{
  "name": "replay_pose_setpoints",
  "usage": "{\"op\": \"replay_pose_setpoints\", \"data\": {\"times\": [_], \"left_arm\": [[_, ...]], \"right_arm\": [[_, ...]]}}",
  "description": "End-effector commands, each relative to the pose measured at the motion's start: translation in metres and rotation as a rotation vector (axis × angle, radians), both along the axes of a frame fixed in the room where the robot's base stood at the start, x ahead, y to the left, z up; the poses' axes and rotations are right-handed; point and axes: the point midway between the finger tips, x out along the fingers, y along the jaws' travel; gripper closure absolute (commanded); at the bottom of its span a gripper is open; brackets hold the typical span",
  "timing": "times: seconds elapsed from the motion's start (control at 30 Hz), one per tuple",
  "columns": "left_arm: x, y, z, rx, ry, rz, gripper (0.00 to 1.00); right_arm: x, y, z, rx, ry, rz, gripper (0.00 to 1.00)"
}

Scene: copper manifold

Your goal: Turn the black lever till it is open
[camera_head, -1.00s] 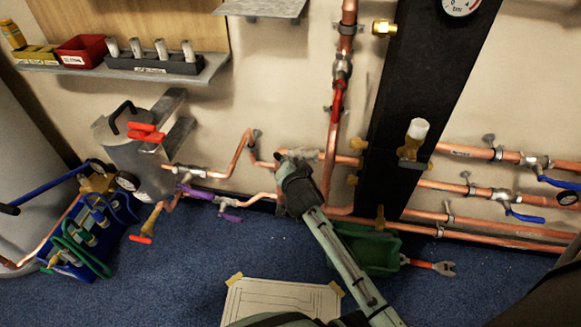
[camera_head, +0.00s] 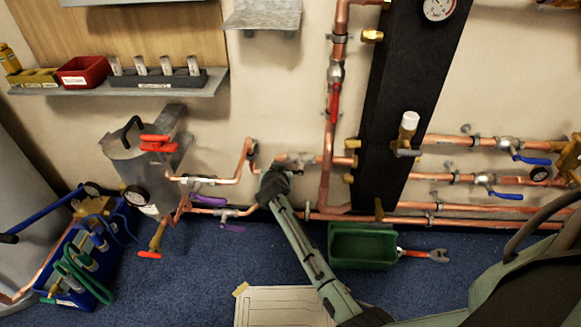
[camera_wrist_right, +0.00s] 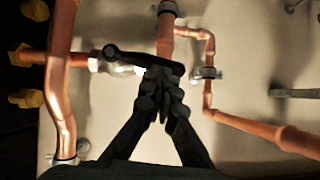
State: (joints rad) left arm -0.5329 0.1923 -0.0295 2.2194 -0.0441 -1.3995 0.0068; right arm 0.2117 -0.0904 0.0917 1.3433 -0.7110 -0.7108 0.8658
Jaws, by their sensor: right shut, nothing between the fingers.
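The black lever (camera_wrist_right: 138,57) shows in the right wrist view as a dark bar, with its rounded pivot end at the left on a silver valve body (camera_wrist_right: 118,68) in a copper pipe. It lies roughly along the pipe, tilted a little. My right gripper (camera_wrist_right: 162,80) is shut and empty, its fingertips at the lever's right end; I cannot tell whether they touch. In the head view my right gripper (camera_head: 273,184) is just below and left of the valve, and the lever cannot be made out there. My left gripper is not in view.
A vertical copper pipe with a red lever (camera_head: 333,105) and a black panel (camera_head: 398,100) stand right of the valve. Purple-handled valves (camera_head: 207,199) are to the left. A green bin (camera_head: 362,247) is on the floor below. Copper pipes (camera_wrist_right: 250,127) surround the gripper closely.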

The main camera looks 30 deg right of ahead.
Motion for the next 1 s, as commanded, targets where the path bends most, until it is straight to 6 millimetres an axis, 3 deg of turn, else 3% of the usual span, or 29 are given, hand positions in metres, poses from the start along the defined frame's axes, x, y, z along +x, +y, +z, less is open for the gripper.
{"op": "replay_pose_setpoints", "data": {"times": [0.4,0.9,1.0], "left_arm": [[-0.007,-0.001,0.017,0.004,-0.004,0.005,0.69],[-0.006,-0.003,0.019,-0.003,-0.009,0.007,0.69],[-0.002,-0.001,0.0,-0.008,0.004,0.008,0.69]], "right_arm": [[0.002,-0.002,-0.003,0.001,-0.007,0.0,1.0],[0.003,-0.003,0.002,0.001,-0.01,0.001,1.0],[0.004,-0.006,0.01,0.001,-0.009,0.0,1.0]]}}
